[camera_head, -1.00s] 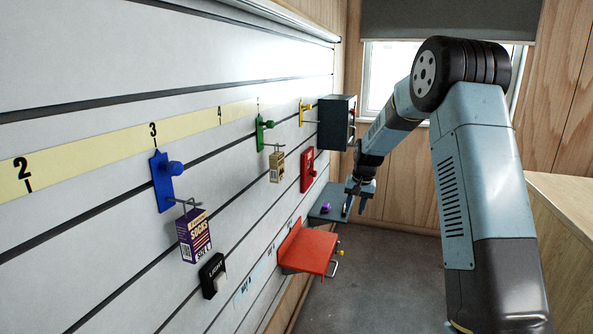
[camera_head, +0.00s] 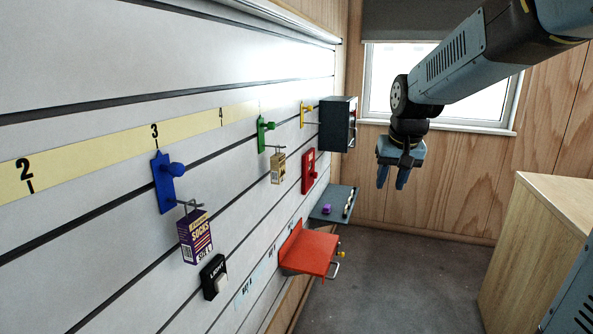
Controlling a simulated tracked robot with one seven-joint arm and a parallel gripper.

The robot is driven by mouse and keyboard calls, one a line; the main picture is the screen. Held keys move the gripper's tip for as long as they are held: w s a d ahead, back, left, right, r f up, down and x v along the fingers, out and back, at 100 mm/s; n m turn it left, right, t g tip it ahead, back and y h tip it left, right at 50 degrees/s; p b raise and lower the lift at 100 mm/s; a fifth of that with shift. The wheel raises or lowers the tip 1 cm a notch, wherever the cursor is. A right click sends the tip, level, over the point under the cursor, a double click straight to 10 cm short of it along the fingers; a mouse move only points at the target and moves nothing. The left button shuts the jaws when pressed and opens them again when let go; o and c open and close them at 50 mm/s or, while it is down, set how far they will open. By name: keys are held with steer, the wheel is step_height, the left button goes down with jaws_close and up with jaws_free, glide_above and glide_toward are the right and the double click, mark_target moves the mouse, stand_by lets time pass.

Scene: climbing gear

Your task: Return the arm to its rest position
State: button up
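My gripper (camera_head: 393,177) hangs from my arm in the upper right, fingers pointing down, in free air in front of the wooden back wall. Its two blue fingers stand apart with a gap between them, and I see nothing held there. The gripper is to the right of the wall panel's shelves and touches nothing.
The slatted wall (camera_head: 90,130) on the left carries a blue hook (camera_head: 164,184), a socks box (camera_head: 195,237), a light switch (camera_head: 213,277), a dark box (camera_head: 336,124), a grey shelf (camera_head: 333,203) and a red shelf (camera_head: 312,252). A wooden cabinet (camera_head: 535,240) stands right. The floor between is clear.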

steer(key=s+d+n+t, duration=0.1)
steer(key=s, duration=2.1)
steer(key=shift+d+r+t, duration=0.15)
steer(key=shift+d+t, duration=0.05)
steer(key=shift+t, duration=0.2)
steer(key=shift+c, duration=0.5)
